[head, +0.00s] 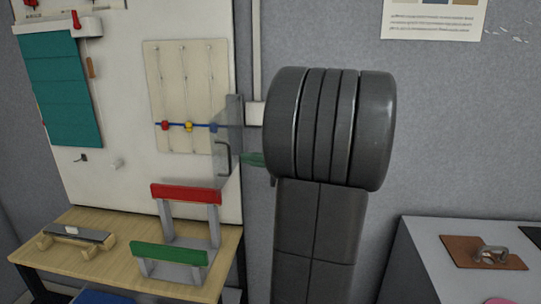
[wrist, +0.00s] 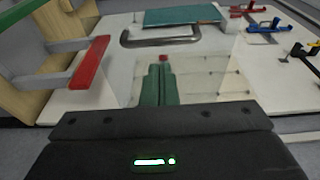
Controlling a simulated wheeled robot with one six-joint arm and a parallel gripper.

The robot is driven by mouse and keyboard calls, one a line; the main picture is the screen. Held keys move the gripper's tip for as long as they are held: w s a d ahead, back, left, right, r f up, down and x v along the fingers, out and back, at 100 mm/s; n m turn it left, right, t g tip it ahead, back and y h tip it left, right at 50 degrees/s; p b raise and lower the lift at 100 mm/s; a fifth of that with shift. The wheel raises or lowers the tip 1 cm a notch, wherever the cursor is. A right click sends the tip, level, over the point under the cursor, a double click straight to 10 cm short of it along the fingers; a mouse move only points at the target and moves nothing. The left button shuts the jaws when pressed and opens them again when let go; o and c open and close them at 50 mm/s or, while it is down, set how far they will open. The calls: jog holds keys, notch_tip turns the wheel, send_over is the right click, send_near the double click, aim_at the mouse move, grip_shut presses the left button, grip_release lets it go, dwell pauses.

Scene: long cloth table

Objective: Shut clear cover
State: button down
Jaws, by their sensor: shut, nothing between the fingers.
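The clear cover (head: 233,140) is a see-through panel at the right edge of the white board (head: 130,120). It stands out from the board at an angle, with a grey bar handle (head: 225,160) on it. In the wrist view the handle (wrist: 160,37) crosses ahead of my fingers, and the clear panel (wrist: 210,72) is faint. My gripper (head: 252,159) has green fingers, just right of the cover and partly hidden by my arm. The fingers (wrist: 155,85) lie together, shut and empty. I cannot tell whether they touch the panel.
A red-topped stand (head: 187,193) and a green-topped stand (head: 168,254) sit on the wooden table (head: 100,228) below the board. A panel with sliding beads (head: 188,126) is left of the cover. A grey cabinet (head: 440,260) stands at right.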

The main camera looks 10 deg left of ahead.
jog(key=shift+s+a, duration=0.5)
jog(key=shift+a, duration=0.25)
